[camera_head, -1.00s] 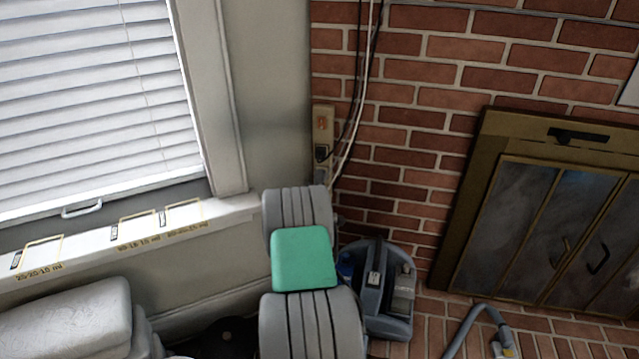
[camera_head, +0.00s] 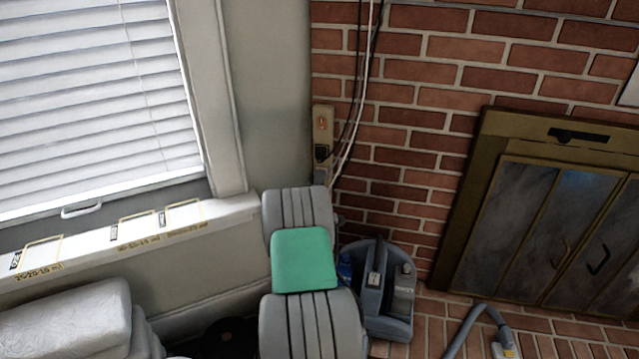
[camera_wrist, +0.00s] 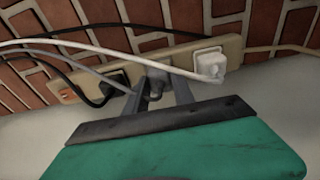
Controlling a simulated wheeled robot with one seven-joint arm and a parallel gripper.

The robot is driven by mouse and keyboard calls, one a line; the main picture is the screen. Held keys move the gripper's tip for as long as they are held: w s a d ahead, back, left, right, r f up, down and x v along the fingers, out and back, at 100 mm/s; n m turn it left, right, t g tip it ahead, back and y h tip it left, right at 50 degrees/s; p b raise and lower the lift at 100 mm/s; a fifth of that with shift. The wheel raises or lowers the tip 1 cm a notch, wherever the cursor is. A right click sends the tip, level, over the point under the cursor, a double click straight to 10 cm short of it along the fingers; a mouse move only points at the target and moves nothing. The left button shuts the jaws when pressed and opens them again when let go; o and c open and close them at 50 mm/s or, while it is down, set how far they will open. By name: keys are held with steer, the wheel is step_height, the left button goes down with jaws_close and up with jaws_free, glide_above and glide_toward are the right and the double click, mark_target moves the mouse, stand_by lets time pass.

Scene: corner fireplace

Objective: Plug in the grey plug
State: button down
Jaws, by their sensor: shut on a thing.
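The grey plug (camera_wrist: 156,80) sits between the fingers of my gripper (camera_wrist: 160,92) in the wrist view, and the gripper is shut on it. The plug is up against the face of the beige power strip (camera_wrist: 134,67), between a black plug (camera_wrist: 116,84) and a white plug (camera_wrist: 209,62). I cannot tell how deep its prongs are. A grey cord (camera_wrist: 72,46) crosses to the left.
Black and white cables (camera_head: 358,82) hang beside the strip, against the brick wall (camera_head: 420,72). A grey-blue machine (camera_head: 377,295) stands on the floor right of my arm. A window sill (camera_head: 150,232) is at left and a fireplace (camera_head: 545,225) at right.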

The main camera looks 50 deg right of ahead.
steer(key=shift+w+d, duration=0.2)
steer(key=shift+d, duration=0.25)
steer(key=c, duration=1)
jaws_free()
steer(key=shift+o, duration=0.2)
steer(key=v, duration=0.7)
steer(key=shift+s+a, duration=0.2)
steer(key=shift+a, duration=0.1)
